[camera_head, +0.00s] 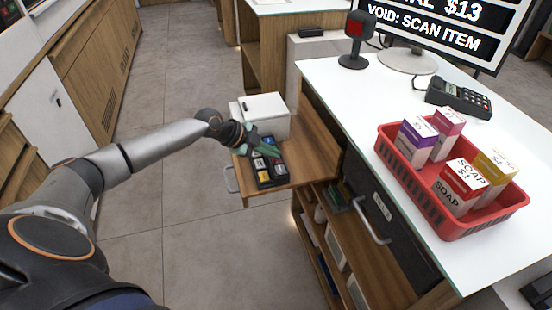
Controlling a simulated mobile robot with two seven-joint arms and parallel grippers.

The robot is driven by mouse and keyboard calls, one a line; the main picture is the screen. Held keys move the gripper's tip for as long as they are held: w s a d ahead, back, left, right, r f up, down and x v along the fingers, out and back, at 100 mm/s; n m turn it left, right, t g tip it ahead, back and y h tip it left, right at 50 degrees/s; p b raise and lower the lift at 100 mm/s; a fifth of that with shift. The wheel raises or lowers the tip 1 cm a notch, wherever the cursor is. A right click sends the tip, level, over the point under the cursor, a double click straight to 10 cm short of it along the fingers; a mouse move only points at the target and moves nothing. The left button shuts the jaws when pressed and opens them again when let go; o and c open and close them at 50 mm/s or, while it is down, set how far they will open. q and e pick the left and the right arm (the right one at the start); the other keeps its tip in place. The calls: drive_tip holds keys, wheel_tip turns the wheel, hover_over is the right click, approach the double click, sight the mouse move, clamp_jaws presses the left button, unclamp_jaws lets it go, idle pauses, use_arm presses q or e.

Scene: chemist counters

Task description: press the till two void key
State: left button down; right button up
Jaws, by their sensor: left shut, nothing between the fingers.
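The till keypad (265,174) is a small dark block with coloured keys, among them yellow, red and blue ones. It lies on a wooden pull-out shelf (312,150) at the side of the counter. My left gripper (272,150) is shut and empty, right over the keypad's far part. It hides some of the keys, and I cannot tell whether its tips touch one. The key labels are too small to read. The screen (440,30) at the top right reads "VOID: SCAN ITEM". My right gripper is not in view.
A white box-shaped printer (264,106) stands just behind the keypad. On the white counter (330,75) are a red basket (440,222) with several boxes, a card terminal (459,98) and a scanner on a stand (357,40). The floor (185,210) left of the shelf is clear.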

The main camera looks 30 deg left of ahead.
sight(272, 160)
use_arm(q)
drive_tip(key=shift+r+p, duration=0.45)
drive_tip(key=shift+r, duration=0.3)
drive_tip(key=shift+r+p, duration=1.8)
drive_tip(key=shift+r, duration=0.8)
drive_tip(key=shift+f, duration=0.1)
